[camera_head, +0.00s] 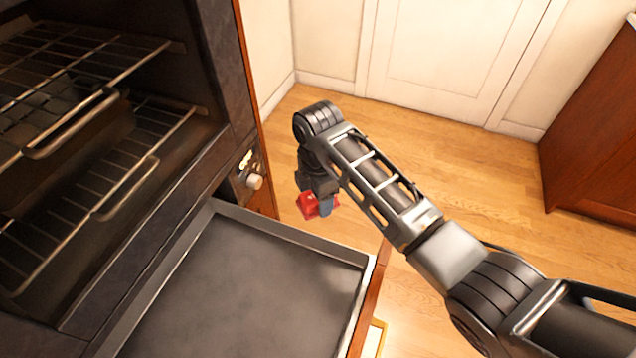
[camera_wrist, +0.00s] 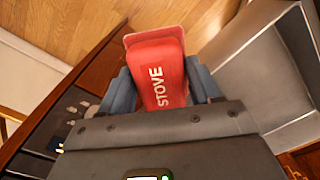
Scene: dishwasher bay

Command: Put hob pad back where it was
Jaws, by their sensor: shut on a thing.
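The hob pad is a red block with "STOVE" in white letters (camera_wrist: 158,75), seen large in the wrist view. In the head view the red pad (camera_head: 308,205) shows small below the end of my arm, partly covered by the gripper. My gripper (camera_wrist: 163,90) is shut on the pad, with a blue-grey finger on each side of it. In the head view my gripper (camera_head: 318,200) hangs above the wooden floor, just right of the control panel and beyond the far corner of the opened door.
An opened dishwasher door (camera_head: 250,290) lies flat at the bottom. Wire racks (camera_head: 110,190) stand inside the dark cavity at left. A control panel with a white knob (camera_head: 254,182) is left of my gripper. Wooden floor (camera_head: 470,160) is clear; a brown cabinet (camera_head: 595,130) stands at right.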

